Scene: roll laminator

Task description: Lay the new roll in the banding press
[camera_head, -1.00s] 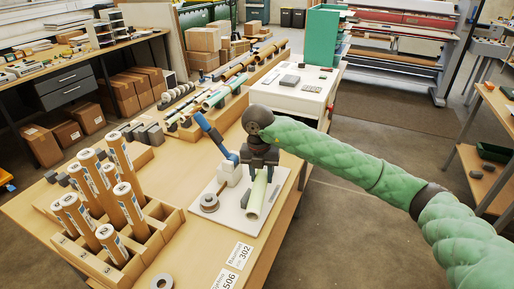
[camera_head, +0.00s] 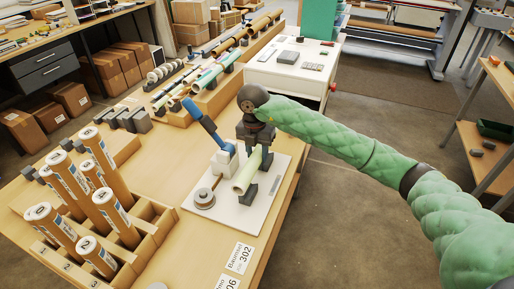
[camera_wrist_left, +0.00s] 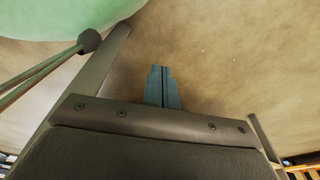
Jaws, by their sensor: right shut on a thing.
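The banding press is a white base board (camera_head: 232,218) with a white block (camera_head: 223,163), a blue lever (camera_head: 201,123), a brown tape reel (camera_head: 204,198) and dark supports (camera_head: 248,195). My right gripper (camera_head: 262,158) is shut on a pale green roll (camera_head: 244,178), over the board beside the white block. The gripper hides the roll's far end. I cannot tell whether the roll touches the supports. My left gripper shows only in the left wrist view (camera_wrist_left: 162,88), its fingers together and empty, over bare floor.
A wooden rack (camera_head: 150,240) of upright brown tubes stands left of the press on the workbench (camera_head: 197,245). Rolls lie along a rack (camera_head: 208,77) behind. A white cabinet (camera_head: 290,75) is at the back right. Number cards (camera_head: 240,258) lie in front.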

